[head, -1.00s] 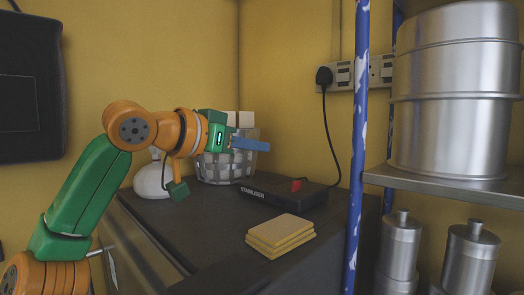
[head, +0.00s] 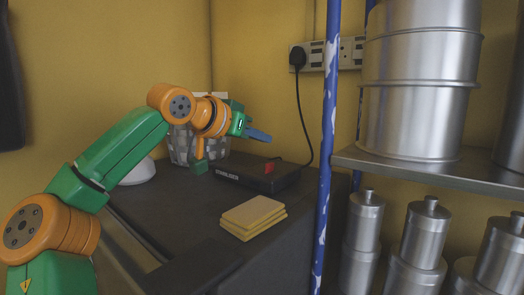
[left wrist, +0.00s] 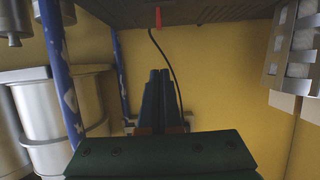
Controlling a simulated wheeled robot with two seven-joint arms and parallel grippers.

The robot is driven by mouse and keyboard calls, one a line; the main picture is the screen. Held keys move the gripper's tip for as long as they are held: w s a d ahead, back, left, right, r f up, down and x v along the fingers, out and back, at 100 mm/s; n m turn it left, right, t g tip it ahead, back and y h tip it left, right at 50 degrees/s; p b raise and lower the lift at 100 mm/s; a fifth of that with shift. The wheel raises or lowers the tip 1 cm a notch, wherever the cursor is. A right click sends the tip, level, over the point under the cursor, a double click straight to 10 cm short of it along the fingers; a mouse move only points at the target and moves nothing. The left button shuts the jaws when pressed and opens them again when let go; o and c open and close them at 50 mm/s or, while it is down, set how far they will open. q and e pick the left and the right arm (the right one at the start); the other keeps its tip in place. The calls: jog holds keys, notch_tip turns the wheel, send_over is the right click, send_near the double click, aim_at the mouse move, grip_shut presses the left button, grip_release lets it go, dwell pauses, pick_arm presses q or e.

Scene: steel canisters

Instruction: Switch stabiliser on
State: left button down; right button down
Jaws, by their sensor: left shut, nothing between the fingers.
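The stabiliser (head: 240,175) is a flat black box with white lettering on top of the dark cabinet. Its red switch (head: 269,168) sticks up near the right end; whether it is on or off I cannot tell. My left gripper (head: 260,135) is shut and empty, its blue fingers above and behind the switch in the picture, apart from it. In the left wrist view, its fingers (left wrist: 157,98) lie together in the middle, and the red switch (left wrist: 158,17) shows at the top edge. My right gripper is not in view.
Yellow sponges (head: 253,216) lie in front of the stabiliser. A grey basket (head: 182,147) stands behind my left arm, near a white rounded object (head: 140,173). A blue post (head: 326,140) and a shelf of steel canisters (head: 419,110) stand at the right. A black plug (head: 297,57) sits in the wall socket.

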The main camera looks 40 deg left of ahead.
aim_at(270, 172)
pick_arm(q)
jog(key=f, duration=0.1)
jog(key=w+f, duration=0.1)
jog(key=f, duration=0.1)
jog(key=shift+f, duration=0.25)
jog(key=shift+s+a+f, duration=0.15)
jog(key=shift+s+f, duration=0.15)
jog(key=shift+f, duration=0.15)
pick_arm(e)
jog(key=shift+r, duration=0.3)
pick_arm(q)
jog(key=shift+w, duration=0.1)
